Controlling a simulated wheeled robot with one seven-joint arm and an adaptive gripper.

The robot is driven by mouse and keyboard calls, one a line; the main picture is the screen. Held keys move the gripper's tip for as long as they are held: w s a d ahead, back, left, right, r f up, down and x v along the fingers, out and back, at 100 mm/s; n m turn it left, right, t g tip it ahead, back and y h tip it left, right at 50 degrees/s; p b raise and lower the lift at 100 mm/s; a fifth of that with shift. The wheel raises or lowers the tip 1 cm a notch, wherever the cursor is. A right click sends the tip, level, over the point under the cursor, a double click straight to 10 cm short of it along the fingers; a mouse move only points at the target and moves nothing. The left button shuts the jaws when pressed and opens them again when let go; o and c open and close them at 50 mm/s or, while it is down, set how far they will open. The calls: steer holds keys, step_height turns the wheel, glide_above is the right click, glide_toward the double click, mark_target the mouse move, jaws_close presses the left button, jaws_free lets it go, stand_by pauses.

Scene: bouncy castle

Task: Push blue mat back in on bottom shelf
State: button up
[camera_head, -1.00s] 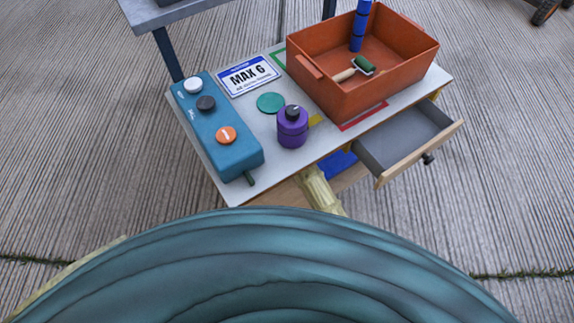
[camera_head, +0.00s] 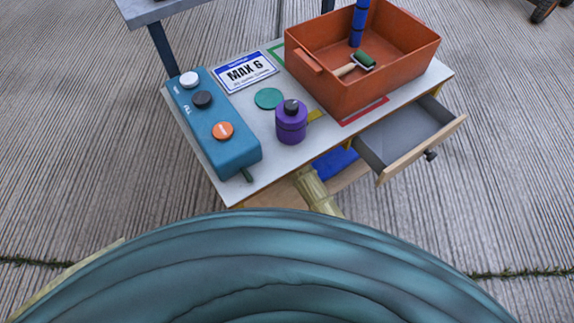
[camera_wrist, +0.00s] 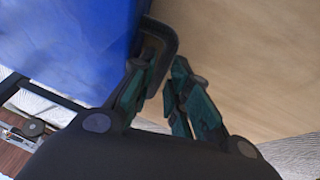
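The blue mat (camera_head: 336,163) shows in part under the cart top, on the wooden bottom shelf (camera_head: 350,178); the cart top hides the rest. In the wrist view the blue mat (camera_wrist: 65,45) fills the upper left, with a black loop-like handle (camera_wrist: 172,32) at its right edge. My gripper (camera_wrist: 164,62) has its two teal fingers close together, with a narrow gap. The fingertips are at the black loop, and part of it seems to lie between them; whether they grip it is unclear. In the head view the cart top hides my gripper.
A drawer (camera_head: 410,138) stands open on the cart's right. The white cart top (camera_head: 245,135) holds an orange bin (camera_head: 370,90), a blue button box (camera_head: 215,120) and a purple canister (camera_head: 291,125). Bare shelf (camera_wrist: 240,60) shows right of the mat in the wrist view.

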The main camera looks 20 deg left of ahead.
steer(key=shift+x, duration=0.8)
jaws_close()
steer(key=shift+s, duration=0.15)
